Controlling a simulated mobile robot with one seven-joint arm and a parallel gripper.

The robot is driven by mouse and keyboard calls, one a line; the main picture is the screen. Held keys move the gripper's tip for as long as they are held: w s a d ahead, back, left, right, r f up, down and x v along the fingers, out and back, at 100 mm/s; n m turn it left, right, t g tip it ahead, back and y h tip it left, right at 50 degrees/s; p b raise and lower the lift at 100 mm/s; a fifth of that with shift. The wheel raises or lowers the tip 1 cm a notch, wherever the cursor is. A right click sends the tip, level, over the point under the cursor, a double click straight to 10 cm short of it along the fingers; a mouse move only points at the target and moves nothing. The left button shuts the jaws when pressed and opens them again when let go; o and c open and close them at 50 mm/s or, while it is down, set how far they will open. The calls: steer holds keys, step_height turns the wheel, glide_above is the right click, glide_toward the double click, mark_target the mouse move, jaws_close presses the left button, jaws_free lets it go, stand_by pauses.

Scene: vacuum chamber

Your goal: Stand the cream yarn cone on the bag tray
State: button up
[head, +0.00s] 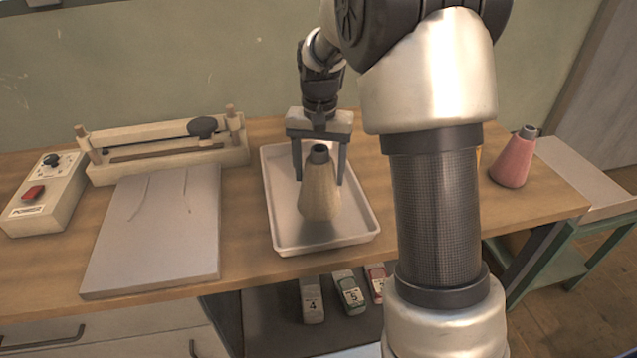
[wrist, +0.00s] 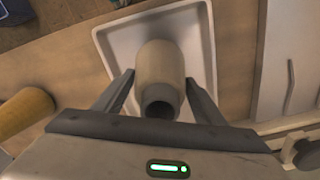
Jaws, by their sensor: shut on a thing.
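The cream yarn cone (head: 319,192) is upright over the white bag tray (head: 370,236), with its dark tube end at the top. In the wrist view the cone (wrist: 160,68) sits between the two fingers, over the floor of the tray (wrist: 207,40). My gripper (head: 320,178) is above the tray with one finger on each side of the cone, shut on it. The cone's base is inside the tray's outline. I cannot tell whether it touches the tray floor or hangs just above it.
A wooden-ended sealer (head: 165,150), a grey board (head: 155,235) and a power box (head: 45,195) are left of the tray. A pink cone (head: 513,160) stands at the right. A yellow cone (wrist: 22,112) shows in the wrist view. My arm hides part of the bench.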

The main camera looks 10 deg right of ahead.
steer(key=shift+f, duration=1.55)
steer(key=shift+f, duration=0.15)
steer(key=o, duration=1.8)
